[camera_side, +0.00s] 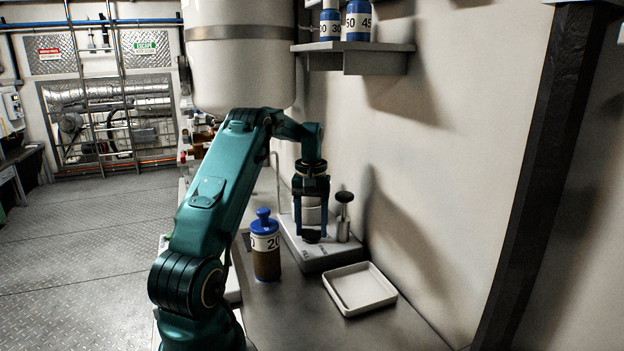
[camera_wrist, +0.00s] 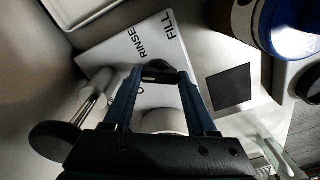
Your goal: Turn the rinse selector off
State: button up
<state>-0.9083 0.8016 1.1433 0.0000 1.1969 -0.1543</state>
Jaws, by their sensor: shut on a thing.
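The rinse selector is a small dark knob (camera_side: 312,237) on the grey-white fixture base (camera_side: 325,262). In the wrist view the dark knob (camera_wrist: 157,74) sits between my fingertips. My gripper (camera_side: 311,234) points down, its two blue fingers closed on the knob from either side; the wrist view shows the gripper (camera_wrist: 156,78) too. Printed labels on the base (camera_wrist: 120,52) read RINSE and FILL; a third label is mostly hidden behind a finger. The knob's pointing direction cannot be made out.
A black-topped metal post (camera_side: 343,222) stands on the base right beside my gripper. A brown bottle with a blue cap (camera_side: 266,262) stands to the left. A shallow white tray (camera_side: 338,297) lies in front.

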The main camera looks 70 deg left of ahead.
aim_at(311, 230)
jog(key=n, duration=0.5)
jog(key=shift+n, duration=0.3)
dwell(0.4)
jog(key=o, duration=1.4)
jog(key=shift+c, duration=0.2)
jog(key=shift+r, duration=0.15)
notch_tip(311, 230, up, 4)
jog(key=shift+r, duration=0.45)
